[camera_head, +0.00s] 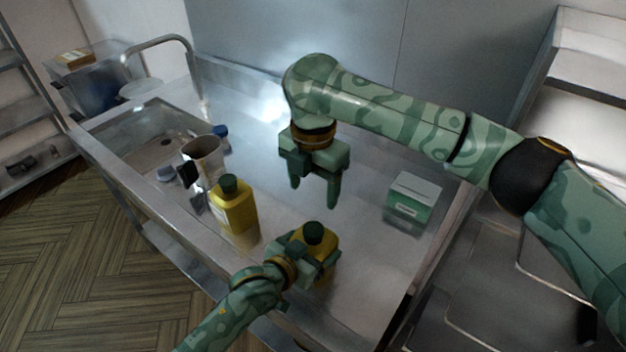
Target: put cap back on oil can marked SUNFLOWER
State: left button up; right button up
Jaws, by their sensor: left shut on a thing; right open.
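A yellow oil can (323,239) with a dark green top (313,232) stands near the front edge of the steel counter. My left gripper (312,262) is shut on this can from the front. A second yellow can (236,212), with a dark green cap (229,184) on it and a pale label, stands upright to its left. No lettering is readable, so I cannot tell which is SUNFLOWER. I cannot tell whether the held can's green top is a cap or its neck. My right gripper (315,188) is open and empty above the counter, behind the held can.
A metal jug (206,157) and a small blue-topped item (221,132) stand near the sink (150,140) at left. A green and white box (413,200) sits at right. The counter between the held can and box is clear.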

jog(key=shift+r, duration=0.5)
pick_arm(q)
jog(key=o, duration=1.7)
jog(key=shift+o, duration=0.2)
jog(key=p+v, duration=0.3)
jog(key=v, duration=1.3)
jog(key=shift+a, duration=0.15)
pick_arm(e)
notch_tip(320, 180, up, 4)
jog(key=shift+s+f, duration=0.1)
jog(key=shift+f, duration=0.15)
pick_arm(q)
jog(key=shift+s+f, duration=0.1)
jog(key=shift+s, duration=0.05)
